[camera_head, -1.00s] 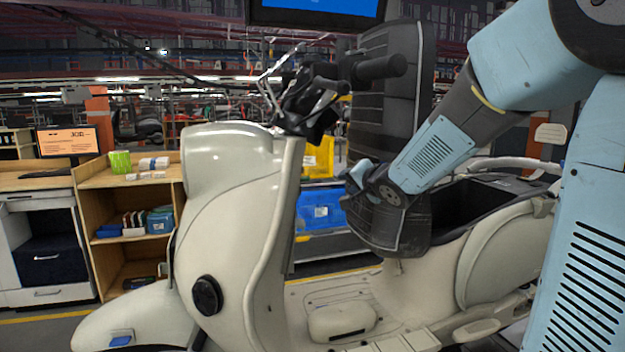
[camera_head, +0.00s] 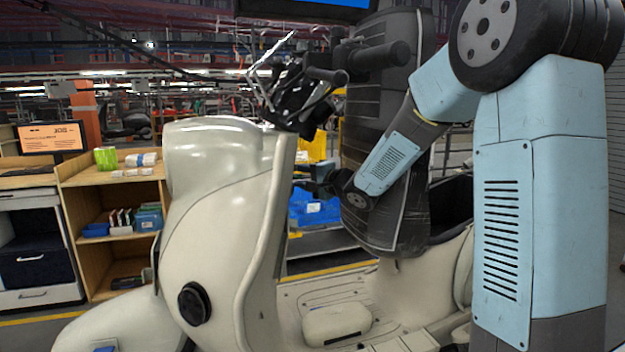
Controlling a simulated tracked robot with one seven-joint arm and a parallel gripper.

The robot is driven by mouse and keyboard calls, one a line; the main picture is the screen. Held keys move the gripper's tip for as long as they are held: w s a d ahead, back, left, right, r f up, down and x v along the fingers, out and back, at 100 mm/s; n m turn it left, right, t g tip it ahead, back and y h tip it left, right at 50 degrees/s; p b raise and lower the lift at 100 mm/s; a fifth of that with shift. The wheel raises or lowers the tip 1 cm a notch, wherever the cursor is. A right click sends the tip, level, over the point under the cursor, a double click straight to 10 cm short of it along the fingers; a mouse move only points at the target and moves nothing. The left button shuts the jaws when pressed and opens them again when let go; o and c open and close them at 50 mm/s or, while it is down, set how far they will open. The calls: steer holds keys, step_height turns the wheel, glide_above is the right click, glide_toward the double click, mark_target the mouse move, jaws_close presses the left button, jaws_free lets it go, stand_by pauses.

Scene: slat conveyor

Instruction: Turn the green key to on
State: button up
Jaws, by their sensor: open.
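A cream scooter (camera_head: 222,205) stands across the middle of the view, its front shield to the left. The green key does not show; the inner face of the front shield is turned away from me. My gripper (camera_head: 304,177) is open, behind the shield's right edge and below the handlebar (camera_head: 365,60). Its fingers point left toward the shield, and their tips are small and partly dark. I cannot tell whether they touch anything.
A dark upright seat or backrest (camera_head: 385,225) stands just behind my wrist. Blue bins (camera_head: 313,207) and a yellow bin (camera_head: 318,147) are in the background. A wooden shelf (camera_head: 75,225) with a green container (camera_head: 106,158) stands at left.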

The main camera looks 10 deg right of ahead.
steer(key=shift+x, duration=1)
steer(key=shift+c, duration=0.4)
jaws_close()
steer(key=c, duration=0.5)
jaws_free()
jaws_close()
